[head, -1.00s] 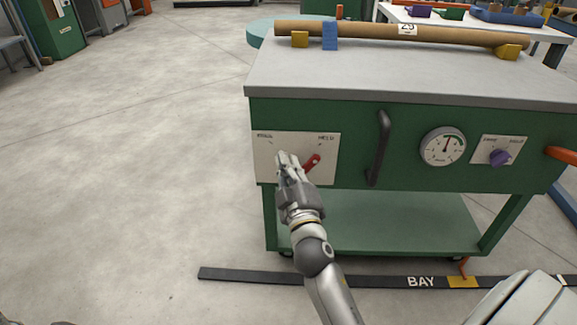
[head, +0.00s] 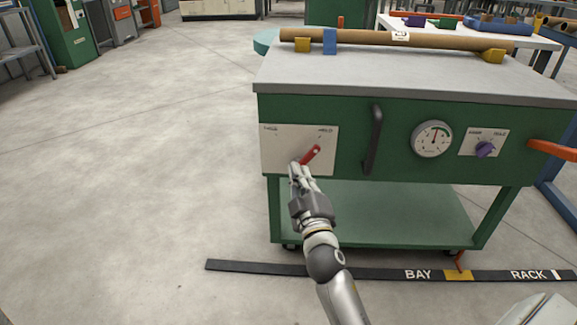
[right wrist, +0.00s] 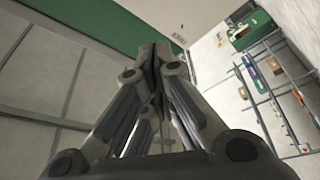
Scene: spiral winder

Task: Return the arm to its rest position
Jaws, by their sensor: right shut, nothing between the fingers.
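My right gripper (head: 301,172) is shut and empty in the head view, just below the red lever (head: 311,155). The lever sits on a pale panel (head: 280,150) on the left of the green cart's front and points up and to the right. I cannot tell whether the fingertips touch the lever or panel. In the right wrist view the closed fingers (right wrist: 158,62) show with the green cart front (right wrist: 100,25) and part of the pale panel beyond. My left gripper is not in view.
The cart (head: 385,85) has a black handle (head: 373,140), a gauge (head: 432,139), a purple knob (head: 485,149) and an orange bar (head: 553,149) at right. A cardboard tube (head: 440,43) lies on top. Open floor (head: 130,150) lies left. A dark floor strip (head: 390,274) runs in front.

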